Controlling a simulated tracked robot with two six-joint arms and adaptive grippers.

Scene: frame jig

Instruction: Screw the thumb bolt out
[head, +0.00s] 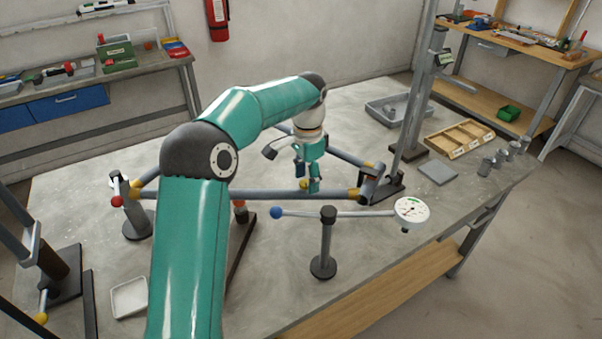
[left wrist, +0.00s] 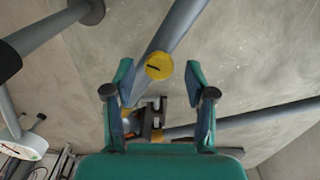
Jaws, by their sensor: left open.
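The thumb bolt appears to be the round yellow head with a dark line across it (left wrist: 159,66), sitting on a grey tube (left wrist: 178,32) of the frame in the left wrist view. In the head view a small yellow spot (head: 303,184) shows beside my left gripper (head: 311,180), which points down over the frame. In the left wrist view my left gripper (left wrist: 160,78) is open, with one finger on each side of the yellow head and visible gaps to both. How far the fingertips are above the head is unclear. My right gripper is not in view.
The frame's long front tube (head: 270,195) runs below my left arm. A post with a blue-ended lever and dial gauge (head: 412,210) stands in front. A tall upright (head: 415,90) is to the right. A grey tray (head: 398,109) and wooden box (head: 460,138) lie beyond.

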